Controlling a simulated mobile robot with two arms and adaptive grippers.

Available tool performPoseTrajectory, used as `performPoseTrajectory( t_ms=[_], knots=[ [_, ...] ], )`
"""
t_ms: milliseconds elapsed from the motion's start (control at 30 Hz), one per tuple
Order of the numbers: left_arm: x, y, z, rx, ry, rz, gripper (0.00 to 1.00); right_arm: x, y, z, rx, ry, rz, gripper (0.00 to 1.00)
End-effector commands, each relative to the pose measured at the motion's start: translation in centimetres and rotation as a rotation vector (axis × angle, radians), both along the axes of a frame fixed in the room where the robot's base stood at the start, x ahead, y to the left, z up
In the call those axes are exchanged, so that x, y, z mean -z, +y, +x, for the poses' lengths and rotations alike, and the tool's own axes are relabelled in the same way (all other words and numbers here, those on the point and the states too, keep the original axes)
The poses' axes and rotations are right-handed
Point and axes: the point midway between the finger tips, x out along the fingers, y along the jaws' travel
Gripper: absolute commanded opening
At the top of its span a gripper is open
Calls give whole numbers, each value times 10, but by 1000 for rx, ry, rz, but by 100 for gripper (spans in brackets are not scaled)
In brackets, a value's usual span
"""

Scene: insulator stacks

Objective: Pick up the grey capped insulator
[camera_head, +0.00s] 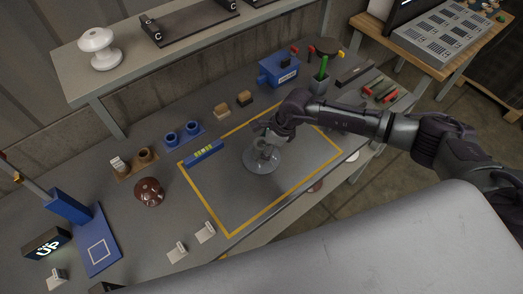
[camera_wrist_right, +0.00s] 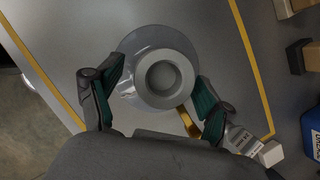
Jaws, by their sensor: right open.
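The grey capped insulator (camera_head: 258,163) stands inside the yellow outline on the grey workbench. Its wide grey disc and round cap fill the middle of the right wrist view (camera_wrist_right: 162,78). My right gripper (camera_head: 268,143) is above it, open and pointing down. In the right wrist view, its two green-padded fingers (camera_wrist_right: 155,98) are apart on either side of the insulator's near part. I cannot tell whether they touch it. My gripper and arm hide part of the insulator in the head view. My left gripper is not in view.
A blue level (camera_head: 203,153) lies at the outline's left side. A brown insulator (camera_head: 149,191) and blue cups (camera_head: 182,134) stand further left. A blue box (camera_head: 278,70) and green holder (camera_head: 319,80) stand at the back. A white insulator (camera_head: 97,46) is on the shelf.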

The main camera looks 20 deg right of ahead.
Motion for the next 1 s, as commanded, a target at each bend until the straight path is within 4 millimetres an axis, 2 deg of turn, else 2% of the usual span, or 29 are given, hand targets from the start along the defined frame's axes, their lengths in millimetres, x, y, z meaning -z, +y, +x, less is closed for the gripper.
performPoseTrajectory(
  t_ms=[133,367,833,1000],
  knots=[
    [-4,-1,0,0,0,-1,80,12,5,3,0,-1,1,79],
    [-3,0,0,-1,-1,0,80,14,5,3,-1,-2,0,79],
    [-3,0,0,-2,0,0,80,13,5,3,0,-1,1,1],
    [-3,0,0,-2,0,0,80,11,6,4,0,-5,3,0]
  ],
)
